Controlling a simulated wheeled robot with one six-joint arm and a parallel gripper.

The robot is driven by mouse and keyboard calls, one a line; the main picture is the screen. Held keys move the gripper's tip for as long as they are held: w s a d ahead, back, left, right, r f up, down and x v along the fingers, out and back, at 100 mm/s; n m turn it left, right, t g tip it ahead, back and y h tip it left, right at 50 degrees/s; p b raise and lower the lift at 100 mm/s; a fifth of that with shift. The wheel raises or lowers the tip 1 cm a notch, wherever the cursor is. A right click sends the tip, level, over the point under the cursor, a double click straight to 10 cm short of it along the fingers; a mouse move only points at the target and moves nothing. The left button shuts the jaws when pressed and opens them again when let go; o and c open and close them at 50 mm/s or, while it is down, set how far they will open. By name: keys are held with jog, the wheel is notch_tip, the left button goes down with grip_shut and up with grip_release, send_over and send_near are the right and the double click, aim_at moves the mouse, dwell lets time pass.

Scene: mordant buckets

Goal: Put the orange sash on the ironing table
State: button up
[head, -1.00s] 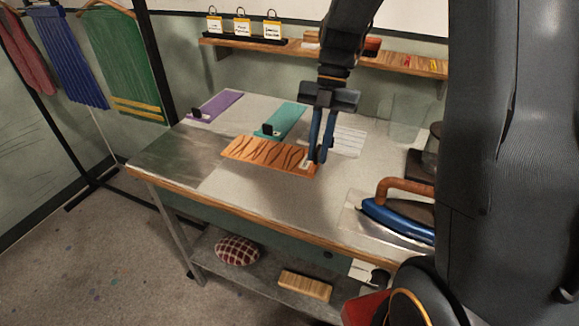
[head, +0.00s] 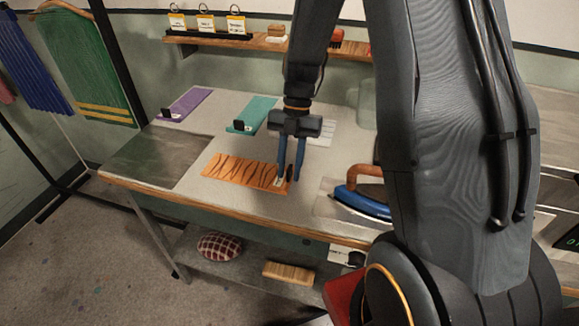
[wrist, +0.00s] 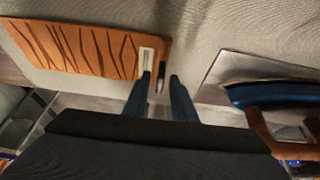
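The orange sash (head: 240,170), with dark wavy stripes and a white label at its right end, lies flat on the ironing table (head: 250,208), on the pale surface near the front. My gripper (head: 290,178) points down at the sash's right end, with a gap between its fingers. In the wrist view the sash (wrist: 85,48) is at the upper left. My fingers (wrist: 161,92) are apart there, the left one by the label and the right one beyond the sash's edge. A small dark piece shows at that end. Whether the fingertips touch the sash is unclear.
A purple sash (head: 187,104) and a teal sash (head: 256,115) lie behind on the table. A blue iron (head: 362,203) with a brown handle stands at the right. A checked cushion (head: 219,246) and a brush (head: 289,272) are on the lower shelf.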

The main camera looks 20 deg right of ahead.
jog(key=shift+o, duration=0.5)
jog(key=shift+w+r, duration=0.15)
jog(key=shift+r, duration=0.05)
jog(key=b+v, duration=0.4)
jog(key=v, duration=0.7)
jog(key=s+f+m+t+h, duration=0.1)
jog(key=s+m, duration=0.3)
jog(key=m, duration=0.4)
jog(key=s+a+f+m+t, duration=0.1)
jog(key=s+f+m, duration=0.2)
jog(key=m, duration=0.6)
jog(key=s+a+f+m+t+h, duration=0.1)
jog(key=s+m, duration=0.3)
jog(key=m, duration=0.4)
jog(key=shift+s+a+f+m+t+h, duration=0.1)
jog(key=shift+s+f+m+t+h, duration=0.25)
jog(key=shift+f+t, duration=0.25)
jog(key=m, duration=0.1)
jog(key=s+m, duration=0.1)
jog(key=m, duration=0.1)
jog(key=shift+s+a+f+t, duration=0.15)
jog(key=shift+s+f+t, duration=0.05)
jog(key=shift+f+t, duration=0.1)
